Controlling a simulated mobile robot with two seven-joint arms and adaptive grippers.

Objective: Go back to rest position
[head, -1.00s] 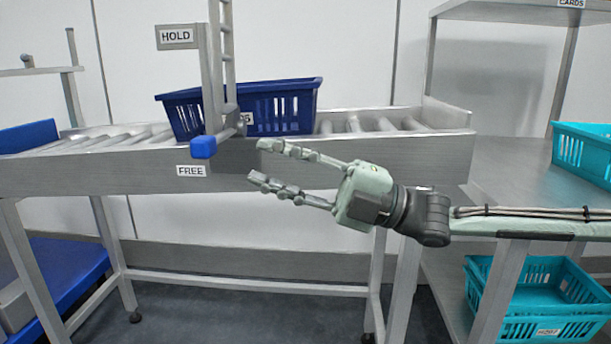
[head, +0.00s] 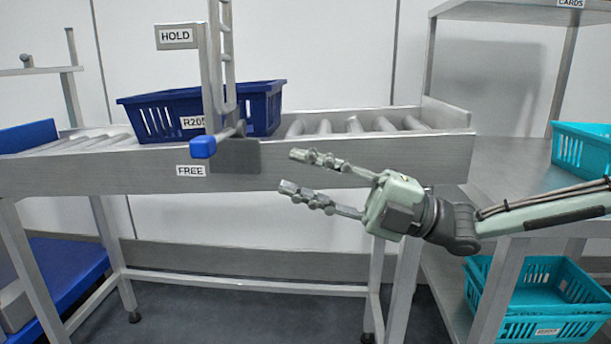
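My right gripper (head: 298,172) is in front of the conveyor's front rail, right of the blue lever handle. Its two fingers are spread apart with nothing between them. Its arm comes in from the right edge. My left gripper is not in the head view. A dark blue crate (head: 262,108) with a label sits on the roller conveyor (head: 340,150), partly behind the upright post. The gripper is apart from the crate.
A HOLD sign (head: 176,36) is on the post, with a blue-tipped lever (head: 203,147) above the FREE label (head: 191,171). Teal crates stand on the right bench (head: 510,185) and on its lower shelf (head: 440,270). A blue surface (head: 70,280) lies low at left.

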